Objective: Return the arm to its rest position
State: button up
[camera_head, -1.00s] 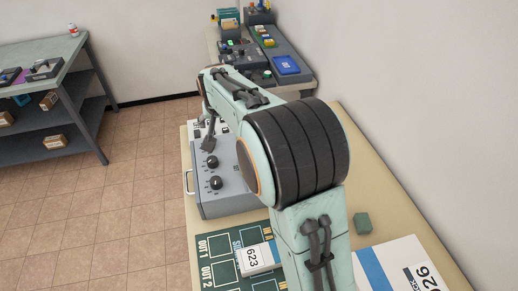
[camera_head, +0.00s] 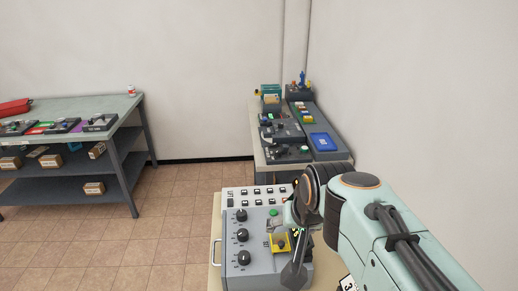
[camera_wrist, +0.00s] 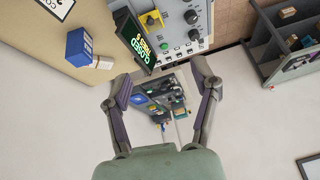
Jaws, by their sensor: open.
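My arm (camera_head: 395,240) reaches in from the lower right of the head view and bends at a dark joint near the wall-side table. My gripper (camera_wrist: 163,90) shows in the wrist view with its two fingers spread apart and nothing between them. The fingers stand clear of the things beyond them. In the head view the gripper is mostly hidden by my own arm, over the right part of a grey control panel (camera_head: 222,275).
The panel has black knobs and a yellow-framed part (camera_head: 279,243). A lit "CLOSED" sign (camera_wrist: 138,42) and a blue box (camera_wrist: 79,45) show in the wrist view. A back table holds a blue tray (camera_head: 321,142). A shelved workbench (camera_head: 105,113) stands left; floor between is clear.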

jog(key=shift+s+f, duration=0.15)
jog(key=shift+s, duration=0.75)
jog(key=s+f+n+g, duration=0.1)
jog(key=s+f+g, duration=0.2)
jog(key=s, duration=0.6)
jog(key=s+f+n+g, duration=0.1)
jog(key=s+f+g, duration=0.2)
jog(key=s, duration=0.6)
notch_tip(320, 180, down, 3)
jog(key=shift+s+a+r, duration=0.1)
jog(key=shift+s+a, duration=0.2)
jog(key=shift+s, duration=0.05)
